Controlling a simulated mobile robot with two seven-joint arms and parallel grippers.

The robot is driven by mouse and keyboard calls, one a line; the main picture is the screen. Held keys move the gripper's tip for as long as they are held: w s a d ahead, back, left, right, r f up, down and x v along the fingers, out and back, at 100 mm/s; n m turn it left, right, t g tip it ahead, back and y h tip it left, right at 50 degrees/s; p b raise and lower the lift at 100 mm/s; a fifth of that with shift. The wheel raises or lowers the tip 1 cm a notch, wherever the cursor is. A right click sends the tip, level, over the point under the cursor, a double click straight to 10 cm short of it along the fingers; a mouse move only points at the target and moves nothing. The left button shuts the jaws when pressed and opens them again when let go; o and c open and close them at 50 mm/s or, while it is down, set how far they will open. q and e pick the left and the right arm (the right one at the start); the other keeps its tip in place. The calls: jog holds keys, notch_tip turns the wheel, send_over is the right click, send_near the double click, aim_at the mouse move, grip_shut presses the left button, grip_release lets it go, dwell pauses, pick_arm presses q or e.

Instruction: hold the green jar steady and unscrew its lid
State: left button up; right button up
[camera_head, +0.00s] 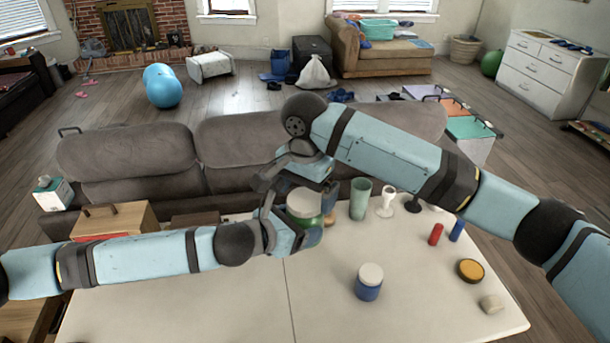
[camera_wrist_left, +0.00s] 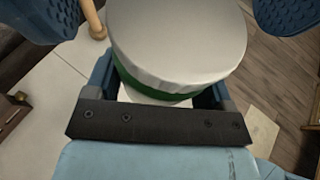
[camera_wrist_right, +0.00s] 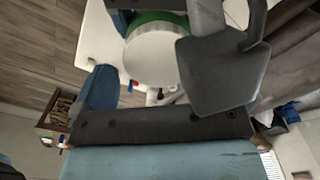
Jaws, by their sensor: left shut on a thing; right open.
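The green jar (camera_head: 306,216) is at the back middle of the table, with a pale, wide lid (camera_head: 304,200) on top. In the left wrist view the lid (camera_wrist_left: 178,40) sits over a green band. My left gripper (camera_head: 298,232) is shut on the jar below the lid, reaching in from the left. My right gripper (camera_head: 298,180) is open above the jar; its fingers stand at both sides of the lid, apart from it in the left wrist view. In the right wrist view the lid (camera_wrist_right: 153,58) faces the camera, and a dark grey part hides its right side.
A green cup (camera_head: 360,198) and a white goblet (camera_head: 386,202) stand close to the jar's right. A wooden box (camera_head: 115,218) is at left.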

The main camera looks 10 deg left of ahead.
jog(key=shift+f, duration=0.65)
jog(key=c, duration=0.9)
jog(key=o, duration=0.9)
jog(key=shift+r, duration=0.1)
jog(key=shift+r, duration=2.2)
